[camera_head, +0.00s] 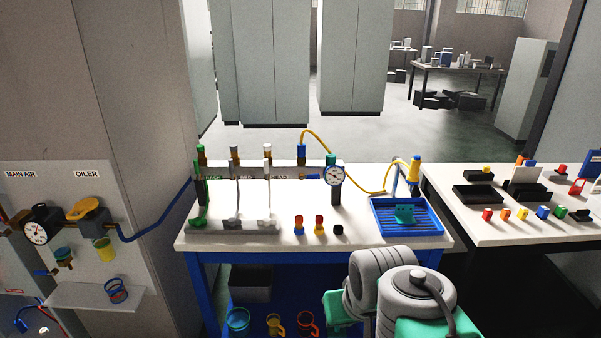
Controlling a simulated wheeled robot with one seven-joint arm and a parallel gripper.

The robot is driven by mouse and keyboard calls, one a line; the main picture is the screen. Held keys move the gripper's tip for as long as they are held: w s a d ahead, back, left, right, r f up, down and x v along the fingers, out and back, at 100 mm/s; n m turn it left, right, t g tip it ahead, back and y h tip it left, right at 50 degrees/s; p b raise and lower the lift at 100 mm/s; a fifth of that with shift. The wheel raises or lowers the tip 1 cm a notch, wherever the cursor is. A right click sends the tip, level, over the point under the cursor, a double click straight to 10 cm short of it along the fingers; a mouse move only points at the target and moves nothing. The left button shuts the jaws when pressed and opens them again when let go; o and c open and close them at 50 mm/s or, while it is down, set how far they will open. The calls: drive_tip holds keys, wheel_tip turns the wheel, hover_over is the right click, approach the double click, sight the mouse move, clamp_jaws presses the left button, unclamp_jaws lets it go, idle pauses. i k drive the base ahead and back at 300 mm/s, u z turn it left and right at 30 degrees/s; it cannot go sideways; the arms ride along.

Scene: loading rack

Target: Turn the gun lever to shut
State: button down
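A row of valves stands along a pale labelled rail (285,171) at the back of the near white-topped bench. The one at the right of the row has a blue body (301,154), and a yellow hose (318,136) rises from beside it. The hose runs right to a yellow-handled gun (415,168) standing at a blue tray (385,229). The gun label is not readable, and I cannot make out which way its lever points. My grey and teal arm is at the bottom right, in front of the bench; my gripper's fingers do not show.
A round gauge (334,176) stands right of the blue valve. A teal block (404,213) lies in the tray. A wall panel (90,180) is at left, another bench (470,225) at right.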

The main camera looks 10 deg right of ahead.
sight(312, 176)
drive_tip(key=u, duration=0.65)
drive_tip(key=i, duration=0.6)
drive_tip(key=u, duration=0.65)
drive_tip(key=i, duration=0.7)
drive_tip(key=z, duration=0.35)
